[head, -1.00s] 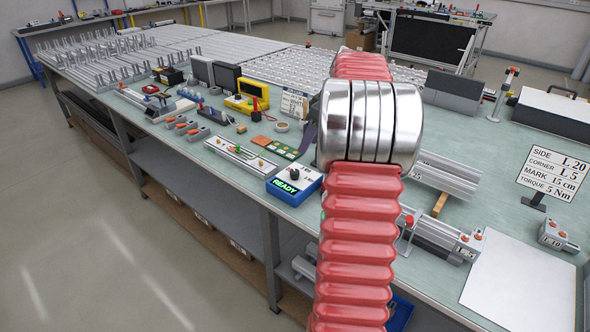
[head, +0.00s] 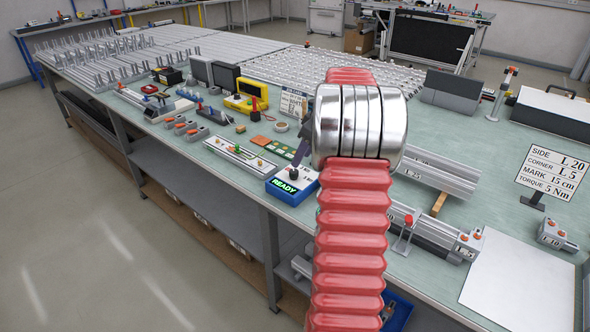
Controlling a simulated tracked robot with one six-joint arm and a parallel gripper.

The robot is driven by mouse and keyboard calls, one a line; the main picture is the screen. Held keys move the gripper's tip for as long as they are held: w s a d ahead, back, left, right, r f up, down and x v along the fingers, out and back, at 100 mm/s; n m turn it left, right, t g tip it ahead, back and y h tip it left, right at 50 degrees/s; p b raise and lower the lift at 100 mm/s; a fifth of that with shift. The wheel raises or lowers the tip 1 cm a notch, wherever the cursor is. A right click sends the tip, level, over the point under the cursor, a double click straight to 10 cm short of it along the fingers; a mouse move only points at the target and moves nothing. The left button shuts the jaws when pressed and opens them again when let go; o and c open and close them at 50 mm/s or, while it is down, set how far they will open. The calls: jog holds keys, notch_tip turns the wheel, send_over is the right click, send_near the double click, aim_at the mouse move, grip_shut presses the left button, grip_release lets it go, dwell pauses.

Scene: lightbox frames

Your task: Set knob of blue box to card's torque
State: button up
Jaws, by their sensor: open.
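The blue box (head: 277,195) sits on the bench's near edge, left of my red ribbed arm. Its green display reads READY. A dark knob (head: 293,173) is on its top; its setting is too small to read. The card (head: 552,173) stands at the right and reads SIDE L 20, CORNER L 5, MARK 15 cm, TORQUE 5 Nm. My gripper (head: 300,158) shows only as a dark piece beside the arm's silver bands, just above the knob. It is open; the rest is hidden behind the arm. I cannot tell whether it touches the knob.
Left of the box lie a green circuit board (head: 281,149) and a long grey fixture (head: 240,158) with coloured knobs. Behind stands a yellow device (head: 247,103). Aluminium profiles (head: 440,175) lie right of my arm. A white sheet (head: 520,280) covers the front right.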

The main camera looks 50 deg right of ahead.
aim_at(294, 171)
jog(key=x, duration=0.7)
jog(key=shift+f, duration=0.15)
jog(key=shift+c, duration=0.5)
jog(key=c, duration=0.9)
